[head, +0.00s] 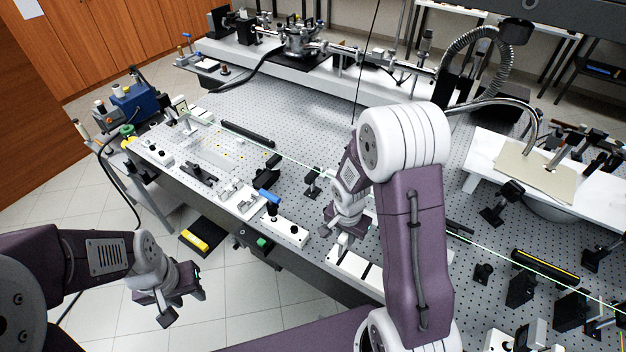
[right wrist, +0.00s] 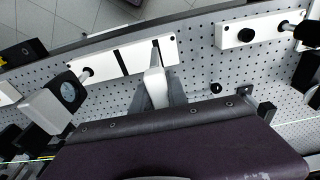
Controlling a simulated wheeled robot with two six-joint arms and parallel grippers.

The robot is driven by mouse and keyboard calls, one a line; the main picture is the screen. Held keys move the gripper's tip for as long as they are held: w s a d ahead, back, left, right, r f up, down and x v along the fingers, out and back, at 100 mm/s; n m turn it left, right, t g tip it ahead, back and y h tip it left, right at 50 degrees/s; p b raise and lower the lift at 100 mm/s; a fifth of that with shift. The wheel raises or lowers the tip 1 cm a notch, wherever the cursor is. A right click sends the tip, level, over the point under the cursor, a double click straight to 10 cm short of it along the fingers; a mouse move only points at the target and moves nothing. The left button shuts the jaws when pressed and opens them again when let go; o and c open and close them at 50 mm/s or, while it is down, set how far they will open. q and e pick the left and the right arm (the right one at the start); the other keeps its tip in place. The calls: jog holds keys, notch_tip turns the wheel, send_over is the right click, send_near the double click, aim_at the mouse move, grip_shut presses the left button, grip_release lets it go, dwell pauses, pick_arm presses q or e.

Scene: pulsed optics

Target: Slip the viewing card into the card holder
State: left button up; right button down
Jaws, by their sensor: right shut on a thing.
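My right gripper (head: 343,238) is over the front of the optical table. In the right wrist view it is shut on a small white piece (right wrist: 156,88) with a thin grey part pointing at a white slotted block, which I take to be the viewing card seen nearly edge-on. The block (right wrist: 104,66), which looks like the card holder, has dark slots across it; it also shows in the head view (head: 348,263). The thin part overlaps the block's right end; I cannot tell whether it is in a slot. My left gripper (head: 178,304) hangs over the floor, away from the table; its jaws are unclear.
The perforated table (head: 290,120) carries several optical mounts. A white block with a black knob (right wrist: 250,32) stands right of the slotted block, and a round dial (right wrist: 69,92) to its left. A green beam line crosses the table behind my right gripper.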

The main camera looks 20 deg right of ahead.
jog(key=shift+r, duration=0.2)
notch_tip(320, 180, up, 4)
jog(key=p, duration=0.3)
jog(key=shift+f, duration=0.1)
dwell(0.4)
